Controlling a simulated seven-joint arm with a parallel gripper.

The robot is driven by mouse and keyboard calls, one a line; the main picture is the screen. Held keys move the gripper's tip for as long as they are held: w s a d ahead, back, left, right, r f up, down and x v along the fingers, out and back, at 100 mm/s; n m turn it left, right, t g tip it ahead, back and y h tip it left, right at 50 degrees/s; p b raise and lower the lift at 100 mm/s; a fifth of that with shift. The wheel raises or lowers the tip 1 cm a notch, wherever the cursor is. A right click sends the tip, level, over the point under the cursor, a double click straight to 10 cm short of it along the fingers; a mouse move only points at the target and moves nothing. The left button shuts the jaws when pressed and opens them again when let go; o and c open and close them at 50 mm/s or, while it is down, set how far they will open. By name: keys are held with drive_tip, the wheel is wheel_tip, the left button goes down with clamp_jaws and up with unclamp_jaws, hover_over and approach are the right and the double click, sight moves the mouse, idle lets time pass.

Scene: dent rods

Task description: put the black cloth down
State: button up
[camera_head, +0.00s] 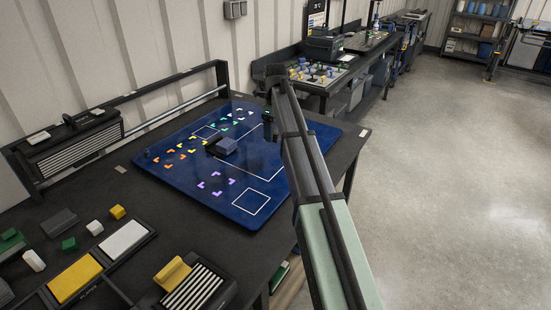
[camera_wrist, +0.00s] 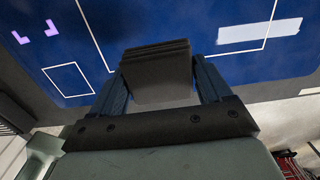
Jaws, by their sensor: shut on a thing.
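The black cloth (camera_wrist: 157,72) shows in the wrist view as a dark, folded, layered block between my two fingers. My gripper (camera_wrist: 158,90) is shut on it, with one finger on each side. The blue board (camera_wrist: 185,15) lies beneath. In the head view my gripper (camera_head: 268,128) hangs over the right part of the blue board (camera_head: 235,190). The cloth is too small and dark there to pick out from the fingers. I cannot tell its exact height above the board.
The board has white outlines and coloured corner marks. A grey-blue block (camera_head: 227,145) with a dark piece beside it sits mid-board. Yellow (camera_head: 75,280) and white (camera_head: 124,240) pads and several small blocks lie at the front left. A black rail stands along the back.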

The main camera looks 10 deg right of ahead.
sight(275, 159)
wheel_tip(275, 159, down, 10)
drive_tip(key=shift+r, duration=0.1)
idle(0.4)
drive_tip(key=o, duration=0.9)
drive_tip(key=shift+o, duration=0.2)
wheel_tip(275, 159, up, 12)
drive_tip(key=shift+r, duration=0.1)
idle(0.4)
